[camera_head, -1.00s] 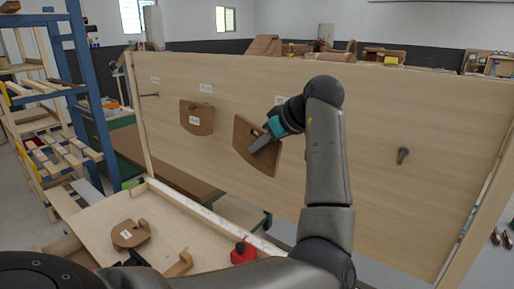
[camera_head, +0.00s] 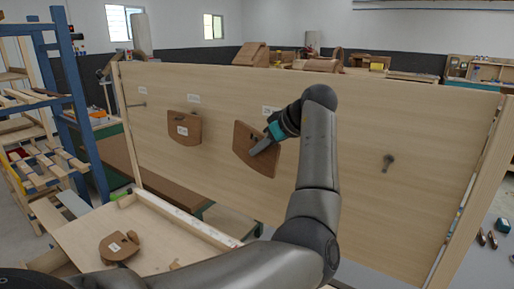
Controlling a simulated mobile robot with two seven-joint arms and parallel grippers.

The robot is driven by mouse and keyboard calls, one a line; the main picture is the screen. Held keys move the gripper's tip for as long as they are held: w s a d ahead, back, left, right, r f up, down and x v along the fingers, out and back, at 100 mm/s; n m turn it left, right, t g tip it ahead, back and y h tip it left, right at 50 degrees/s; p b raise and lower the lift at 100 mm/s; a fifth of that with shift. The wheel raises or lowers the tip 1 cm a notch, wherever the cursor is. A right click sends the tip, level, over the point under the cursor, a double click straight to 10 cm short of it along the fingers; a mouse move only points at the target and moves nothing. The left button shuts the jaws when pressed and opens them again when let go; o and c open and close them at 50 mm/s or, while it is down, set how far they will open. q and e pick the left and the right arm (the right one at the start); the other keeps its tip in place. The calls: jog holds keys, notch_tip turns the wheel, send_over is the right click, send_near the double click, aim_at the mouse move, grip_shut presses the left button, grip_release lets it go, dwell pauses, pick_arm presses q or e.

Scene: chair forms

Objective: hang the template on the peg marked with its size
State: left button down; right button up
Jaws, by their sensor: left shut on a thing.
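My left gripper (camera_head: 264,144) is shut on a brown wooden template (camera_head: 246,158) with a curved lower edge. It holds the template tilted in front of the upright pale board (camera_head: 330,135), just below a white label (camera_head: 271,110). Any peg behind it is hidden, and I cannot tell whether the template touches the board. Another brown template (camera_head: 185,128) with a white tag hangs to the left, under a label (camera_head: 193,98). A bare peg (camera_head: 137,104) sticks out at far left under a label (camera_head: 141,90). Another bare peg (camera_head: 388,161) is at right. The label writing is too small to read.
A pale tray (camera_head: 150,225) below the board holds a notched brown template (camera_head: 119,247). A blue rack (camera_head: 68,110) stands at left. Brown wooden pieces (camera_head: 252,55) stand behind the board's top edge. The board around the right peg is clear.

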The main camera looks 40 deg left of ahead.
pick_arm(q)
jog(key=shift+w+a+f+p, duration=0.1)
jog(key=shift+w+p, duration=0.65)
jog(key=shift+w, duration=0.35)
jog(key=shift+f, duration=0.15)
jog(key=shift+r+p, duration=0.2)
jog(key=shift+p, duration=0.35)
dwell(0.5)
jog(key=s+d+p, duration=0.1)
jog(key=s+p, duration=0.2)
jog(key=s, duration=0.8)
dwell(1.0)
jog(key=shift+w+d, duration=0.1)
dwell(0.4)
